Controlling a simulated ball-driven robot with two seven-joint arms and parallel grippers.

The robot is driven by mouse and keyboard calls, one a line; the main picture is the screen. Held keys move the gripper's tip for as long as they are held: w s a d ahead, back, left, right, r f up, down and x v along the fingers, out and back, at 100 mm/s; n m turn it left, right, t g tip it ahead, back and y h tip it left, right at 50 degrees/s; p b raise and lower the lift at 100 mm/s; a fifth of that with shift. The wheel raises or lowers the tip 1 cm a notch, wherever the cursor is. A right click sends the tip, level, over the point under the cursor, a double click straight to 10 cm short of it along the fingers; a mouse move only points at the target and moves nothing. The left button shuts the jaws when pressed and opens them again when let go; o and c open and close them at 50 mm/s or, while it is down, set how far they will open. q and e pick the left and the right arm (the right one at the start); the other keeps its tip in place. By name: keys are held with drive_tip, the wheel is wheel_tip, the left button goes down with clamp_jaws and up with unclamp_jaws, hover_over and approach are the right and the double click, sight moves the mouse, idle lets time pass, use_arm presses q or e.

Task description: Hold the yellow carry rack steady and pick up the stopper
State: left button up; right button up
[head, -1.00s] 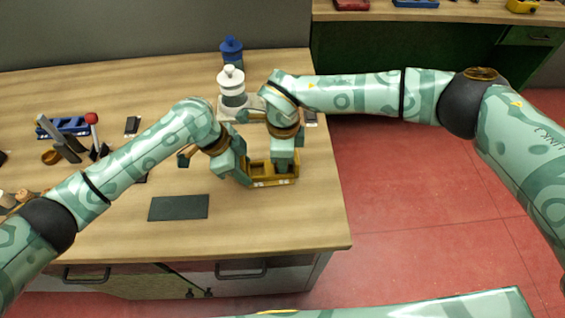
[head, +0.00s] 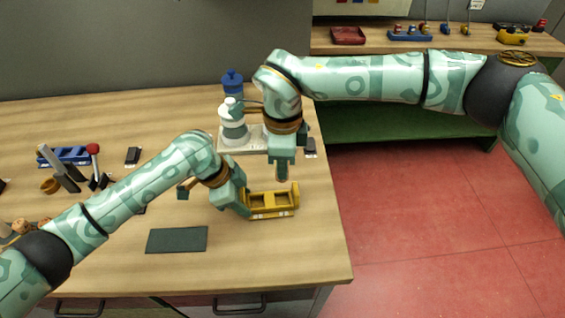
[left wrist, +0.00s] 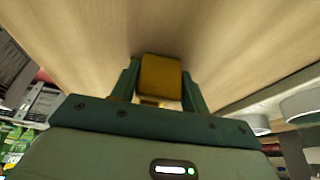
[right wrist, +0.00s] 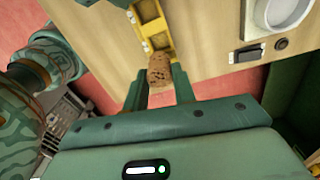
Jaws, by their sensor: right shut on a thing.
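The yellow carry rack (head: 272,213) stands on the wooden table near its right edge. My left gripper (head: 245,208) is at the rack's left end. In the left wrist view my left gripper (left wrist: 160,85) has its fingers closed on either side of a yellow part of the rack (left wrist: 160,76). My right gripper (head: 282,174) is above the rack. In the right wrist view my right gripper (right wrist: 160,88) is shut on the brown cork stopper (right wrist: 159,72), held clear above the rack (right wrist: 150,25). The stopper is hard to make out in the head view.
A white machine (head: 233,134) and a blue-topped container (head: 232,82) stand behind the rack. A dark green mat (head: 177,240) lies in front on the left. A blue rack (head: 64,156) and a red-knobbed lever (head: 93,149) are further left. The table's right edge is close.

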use_arm(q)
drive_tip(key=o, duration=0.5)
drive_tip(key=v, duration=1.2)
